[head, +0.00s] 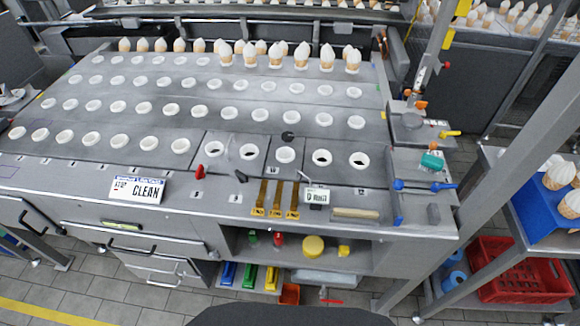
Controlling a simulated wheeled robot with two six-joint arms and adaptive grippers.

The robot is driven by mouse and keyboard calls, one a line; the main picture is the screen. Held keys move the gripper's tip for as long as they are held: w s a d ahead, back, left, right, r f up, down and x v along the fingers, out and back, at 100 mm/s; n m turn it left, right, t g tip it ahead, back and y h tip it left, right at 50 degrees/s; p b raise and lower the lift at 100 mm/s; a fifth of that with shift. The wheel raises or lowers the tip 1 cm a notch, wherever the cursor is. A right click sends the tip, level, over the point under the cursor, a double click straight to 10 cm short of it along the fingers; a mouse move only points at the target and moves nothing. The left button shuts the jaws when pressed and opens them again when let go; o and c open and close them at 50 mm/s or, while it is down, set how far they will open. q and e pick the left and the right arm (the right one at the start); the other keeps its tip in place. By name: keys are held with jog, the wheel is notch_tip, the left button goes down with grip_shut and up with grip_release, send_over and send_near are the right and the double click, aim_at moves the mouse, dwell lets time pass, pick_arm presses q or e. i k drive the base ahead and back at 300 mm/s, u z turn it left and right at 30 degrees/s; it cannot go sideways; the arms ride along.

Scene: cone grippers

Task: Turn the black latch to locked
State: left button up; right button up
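A small black lever-like piece (241,176) sits on the grey worktop near its front edge, right of a red handle (201,173). It looks like the latch, but it is too small to tell whether it is locked. A round black knob (289,136) stands farther back, behind the row of white ring holders. Neither of my grippers shows in the head view.
White ring holders (181,146) cover the worktop, with filled cones (301,56) along the back. A red crate (512,272) is at right.

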aim_at(237, 175)
jog(key=z, duration=1.9)
jog(key=k, duration=0.8)
jog(key=u, duration=0.55)
